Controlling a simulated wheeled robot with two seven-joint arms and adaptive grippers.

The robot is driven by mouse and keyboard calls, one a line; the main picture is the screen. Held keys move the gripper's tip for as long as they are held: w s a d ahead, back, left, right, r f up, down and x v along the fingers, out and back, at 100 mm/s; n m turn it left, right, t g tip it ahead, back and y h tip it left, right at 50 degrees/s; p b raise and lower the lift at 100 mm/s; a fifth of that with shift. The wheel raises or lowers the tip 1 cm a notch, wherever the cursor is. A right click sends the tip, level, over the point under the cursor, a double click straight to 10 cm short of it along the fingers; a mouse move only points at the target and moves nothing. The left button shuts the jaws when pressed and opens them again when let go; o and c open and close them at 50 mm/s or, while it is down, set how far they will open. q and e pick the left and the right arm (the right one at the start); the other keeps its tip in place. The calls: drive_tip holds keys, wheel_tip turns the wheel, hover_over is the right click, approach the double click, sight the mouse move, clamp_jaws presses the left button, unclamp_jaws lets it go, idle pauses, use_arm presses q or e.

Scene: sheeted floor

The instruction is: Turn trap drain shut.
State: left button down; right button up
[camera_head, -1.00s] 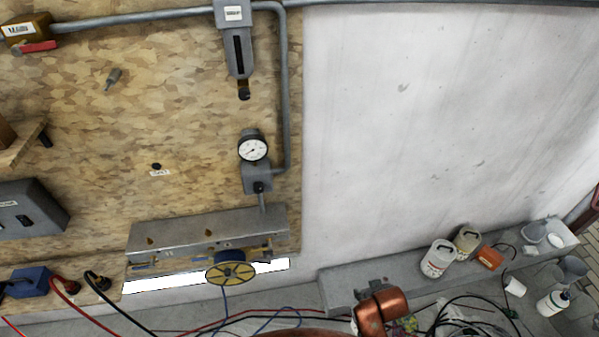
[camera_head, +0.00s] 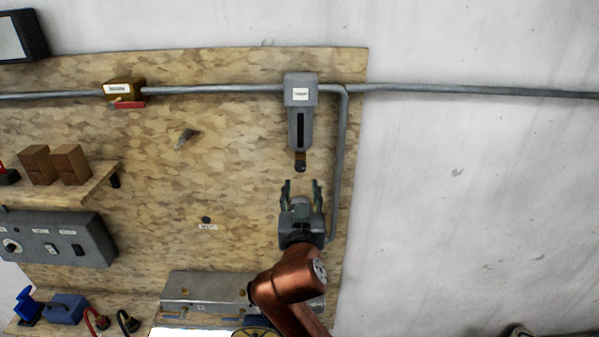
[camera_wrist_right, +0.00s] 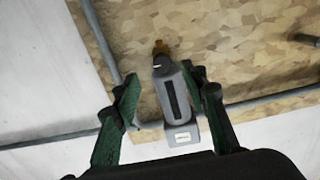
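The trap (camera_head: 300,118) is a grey housing with a white label and a dark sight slot, mounted on the pipe at the right of the board. Its drain (camera_head: 300,164), a small brass and dark knob, hangs at its lower end. My right gripper (camera_head: 301,184) is open, fingers pointing up, a little below the drain in the head view. In the right wrist view the trap (camera_wrist_right: 175,100) and its brass drain tip (camera_wrist_right: 160,47) show between the open fingers (camera_wrist_right: 162,82). No contact is visible. My left gripper is not in view.
A grey pipe (camera_head: 341,150) runs down just right of my right gripper. A valve with a red handle (camera_head: 128,104) sits on the horizontal pipe. A metal channel (camera_head: 205,290) lies below. The white wall (camera_head: 470,200) at right is clear.

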sight(300, 169)
drive_tip(key=w+p, duration=0.1)
drive_tip(key=w, duration=0.1)
drive_tip(key=w+p, duration=0.1)
drive_tip(key=w, duration=0.1)
drive_tip(key=w+p, duration=0.1)
drive_tip(key=w, duration=0.1)
drive_tip(key=shift+w+a+r, duration=0.1)
drive_tip(key=shift+w+r, duration=0.05)
drive_tip(key=shift+r, duration=0.25)
drive_tip(key=shift+w+f, duration=0.15)
drive_tip(key=shift+w, duration=0.65)
drive_tip(key=shift+c, duration=0.3)
clamp_jaws()
